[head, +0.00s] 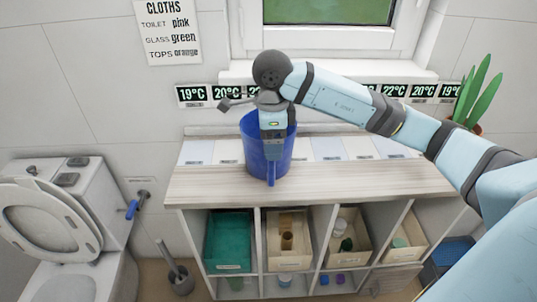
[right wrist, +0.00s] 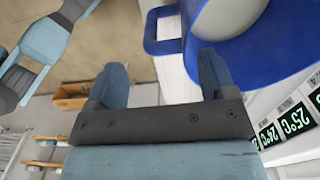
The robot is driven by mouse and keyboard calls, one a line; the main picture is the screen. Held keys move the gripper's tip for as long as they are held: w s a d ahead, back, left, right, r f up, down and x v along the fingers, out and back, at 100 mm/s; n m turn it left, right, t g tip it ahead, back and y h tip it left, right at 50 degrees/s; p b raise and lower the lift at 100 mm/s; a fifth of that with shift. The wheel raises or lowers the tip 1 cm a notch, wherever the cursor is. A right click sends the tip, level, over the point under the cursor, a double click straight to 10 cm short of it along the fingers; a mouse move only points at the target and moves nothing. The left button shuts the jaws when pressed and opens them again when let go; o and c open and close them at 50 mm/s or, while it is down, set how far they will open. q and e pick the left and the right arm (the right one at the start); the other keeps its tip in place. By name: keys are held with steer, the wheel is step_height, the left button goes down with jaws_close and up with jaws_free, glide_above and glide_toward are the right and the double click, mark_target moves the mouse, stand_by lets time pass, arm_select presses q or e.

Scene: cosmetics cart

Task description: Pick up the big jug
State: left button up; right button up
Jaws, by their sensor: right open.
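The big blue jug (head: 287,160) stands on the wooden counter under the window. Its handle (head: 271,176) faces the front. My right gripper (head: 272,148) points down in front of the jug and covers part of it in the head view. In the right wrist view, my right gripper (right wrist: 160,66) is open, with nothing between its fingers. The jug (right wrist: 275,48) fills the upper right there, and its handle (right wrist: 156,45) sticks out just beyond the gap between the fingertips. A pale round area shows inside the jug. My left gripper is not in view.
The wooden counter (head: 350,182) is clear on both sides of the jug. Pale tiles and temperature displays (head: 192,95) line the wall behind. Shelves with bins (head: 230,240) lie below. A toilet (head: 60,225) stands left, and a plant (head: 478,95) right.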

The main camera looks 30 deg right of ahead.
step_height(320, 180, down, 5)
steer(key=shift+w+f, duration=0.1)
steer(key=shift+f, duration=0.1)
steer(key=c, duration=1.4)
steer(key=shift+r, duration=0.1)
jaws_close()
steer(key=shift+r, duration=0.15)
